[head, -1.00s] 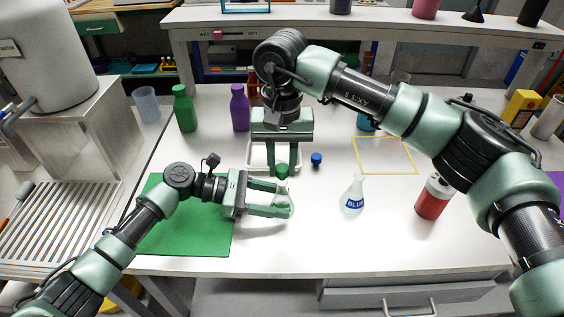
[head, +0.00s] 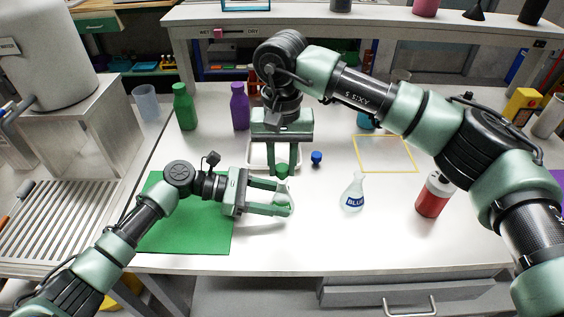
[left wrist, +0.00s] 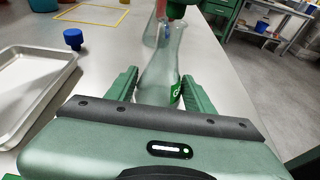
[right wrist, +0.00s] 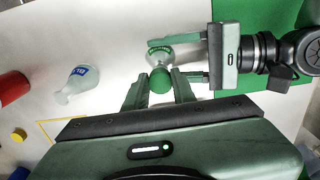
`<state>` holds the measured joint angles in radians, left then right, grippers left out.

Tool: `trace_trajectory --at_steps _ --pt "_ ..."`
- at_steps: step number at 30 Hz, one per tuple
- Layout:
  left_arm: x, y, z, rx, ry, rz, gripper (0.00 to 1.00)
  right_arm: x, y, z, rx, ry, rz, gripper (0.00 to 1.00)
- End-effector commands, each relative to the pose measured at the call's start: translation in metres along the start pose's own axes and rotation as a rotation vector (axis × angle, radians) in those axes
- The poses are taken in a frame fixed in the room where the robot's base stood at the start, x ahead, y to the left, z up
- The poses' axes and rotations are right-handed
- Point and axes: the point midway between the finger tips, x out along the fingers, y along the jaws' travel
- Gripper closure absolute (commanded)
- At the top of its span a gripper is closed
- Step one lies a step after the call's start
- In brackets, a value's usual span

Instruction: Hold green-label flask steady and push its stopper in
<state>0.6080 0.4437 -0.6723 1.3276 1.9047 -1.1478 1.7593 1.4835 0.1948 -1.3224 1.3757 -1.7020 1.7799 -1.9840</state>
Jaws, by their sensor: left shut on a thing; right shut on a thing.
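The green-label flask (left wrist: 157,75) is clear glass and stands upright between the fingers of my left gripper (left wrist: 158,92), which is shut on it. Its green label (left wrist: 176,93) shows at the right side, and also in the right wrist view (right wrist: 159,49). The green stopper (right wrist: 160,80) is between the fingertips of my right gripper (right wrist: 159,88), shut on it from above. In the head view the stopper (head: 282,169) is directly over the flask's neck. I cannot tell how deep it sits, as the fingers hide the joint.
The BLUE-label flask (head: 353,195) stands open to the right, and a blue stopper (head: 316,159) lies near a white tray (left wrist: 62,62). A red bottle (head: 433,197) is farther right. A green mat (head: 190,238) lies under my left arm. The front table middle is clear.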

Motion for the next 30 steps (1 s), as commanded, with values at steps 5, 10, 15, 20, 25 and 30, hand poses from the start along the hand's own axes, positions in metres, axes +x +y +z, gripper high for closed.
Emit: trace_trajectory --at_steps 5,10,15,20,25,30 --pt "0.0 -0.001 -0.002 -0.002 0.002 -0.001 0.7 0.0 0.0 0.0 0.0 0.0 0.0 1.0" --pt "0.0 -0.001 -0.002 -0.002 0.002 -0.001 0.7 0.0 0.0 0.0 0.0 0.0 0.0 1.0" --pt "0.0 -0.001 -0.002 -0.002 0.002 -0.001 0.7 0.002 0.0 0.0 0.0 0.0 0.0 1.0" --pt "0.0 -0.001 -0.002 -0.002 0.002 -0.001 0.7 0.005 0.0 0.0 0.0 -0.001 0.001 1.0" --pt "0.0 -0.001 -0.002 -0.002 0.003 -0.001 0.7 0.008 0.0 0.0 0.0 -0.001 0.001 1.0" --pt "0.0 -0.001 -0.002 -0.002 0.003 -0.001 0.7 0.012 0.0 0.0 0.0 -0.001 0.0 1.0"
